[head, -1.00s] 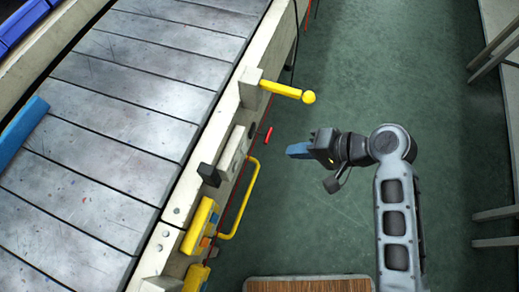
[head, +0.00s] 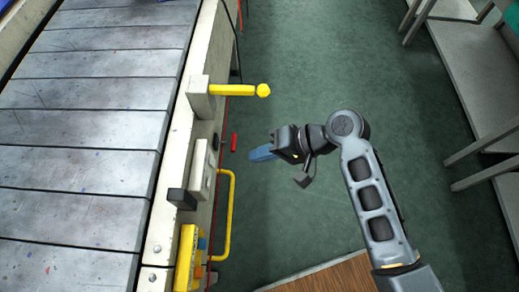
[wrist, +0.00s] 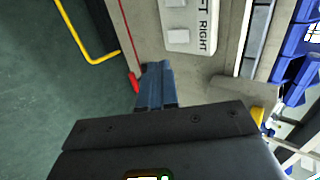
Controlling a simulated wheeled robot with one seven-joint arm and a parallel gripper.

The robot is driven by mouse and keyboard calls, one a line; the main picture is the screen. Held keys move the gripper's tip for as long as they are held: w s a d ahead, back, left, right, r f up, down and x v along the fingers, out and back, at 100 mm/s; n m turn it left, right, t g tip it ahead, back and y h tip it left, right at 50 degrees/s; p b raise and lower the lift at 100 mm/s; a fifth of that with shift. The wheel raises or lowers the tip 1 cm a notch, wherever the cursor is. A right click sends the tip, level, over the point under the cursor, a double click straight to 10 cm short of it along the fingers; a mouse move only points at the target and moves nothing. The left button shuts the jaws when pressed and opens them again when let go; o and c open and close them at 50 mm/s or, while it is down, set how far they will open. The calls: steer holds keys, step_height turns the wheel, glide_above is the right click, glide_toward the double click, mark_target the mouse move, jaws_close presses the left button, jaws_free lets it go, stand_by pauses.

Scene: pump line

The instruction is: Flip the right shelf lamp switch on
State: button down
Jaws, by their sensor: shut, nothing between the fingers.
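A pale switch plate (wrist: 203,12) with black lettering shows in the wrist view; "RIGHT" and part of another word ending in "FT" can be read. The right switch (wrist: 178,37) is a pale rocker beside "RIGHT". Another rocker (wrist: 175,3) is at the top edge. I cannot tell which way either is tipped. In the head view the plate (head: 198,167) is on the conveyor's side frame. My gripper (head: 262,153) has blue fingers, shut and empty, pointing left at the frame with floor showing between. In the wrist view the fingertips (wrist: 154,68) appear below the right switch.
A yellow lever (head: 235,90) juts out from the conveyor frame above the plate. A yellow rail (head: 231,215) and a red handle (head: 234,142) stick out nearby. A black block (head: 182,198) sits left of the plate. Grey tables (head: 480,80) stand at the right. Green floor lies between.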

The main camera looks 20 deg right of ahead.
mark_target(212, 162)
steer(key=a+r+x, duration=0.1)
steer(key=x, duration=0.9)
steer(key=shift+w, duration=0.25)
steer(key=shift+a, duration=0.15)
steer(key=shift+a+b, duration=0.15)
steer(key=shift+b, duration=0.15)
steer(key=shift+r, duration=0.1)
steer(key=shift+r+p, duration=0.75)
steer(key=shift+p, duration=0.05)
